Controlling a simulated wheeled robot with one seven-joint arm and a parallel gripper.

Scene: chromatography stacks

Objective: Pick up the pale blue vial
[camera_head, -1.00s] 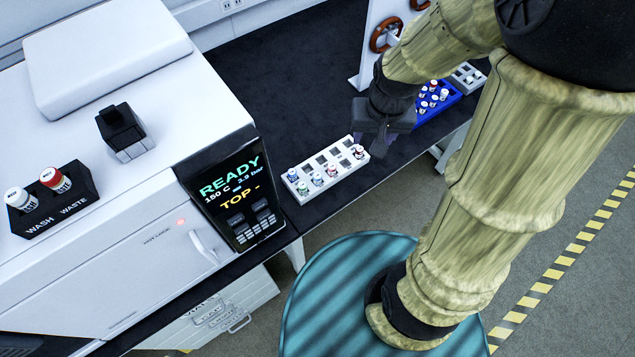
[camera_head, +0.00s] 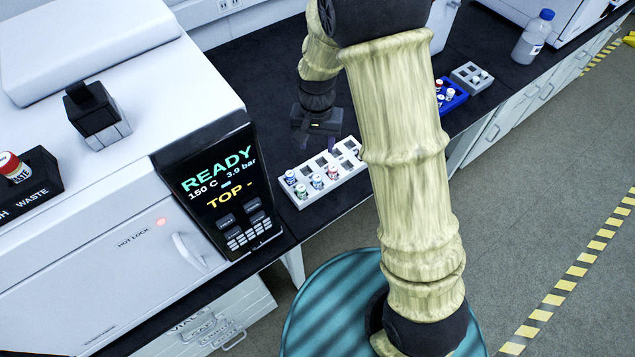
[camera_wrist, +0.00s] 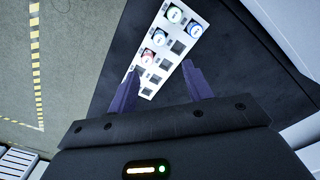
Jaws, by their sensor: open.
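A white rack (camera_head: 312,196) on the dark bench holds several vials. Two vials look bluish: one at the front row (camera_head: 317,182), between a green and a red vial, and one at the rear left corner (camera_head: 290,177); which is the pale blue vial is hard to tell. In the wrist view the front-row one (camera_wrist: 158,38) looks paler than the other (camera_wrist: 195,31). My gripper (camera_head: 318,142) is open and empty, above and behind the rack. In the wrist view its fingers (camera_wrist: 160,72) point at the rack, with the bluish vials beyond their tips.
A white instrument with a READY screen (camera_head: 222,190) stands close left of the rack. My arm hides the rack's right end. A blue rack (camera_head: 452,101) and a grey rack (camera_head: 472,78) lie farther right, with a blue-capped bottle (camera_head: 533,38) beyond. Bare bench lies behind the white rack.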

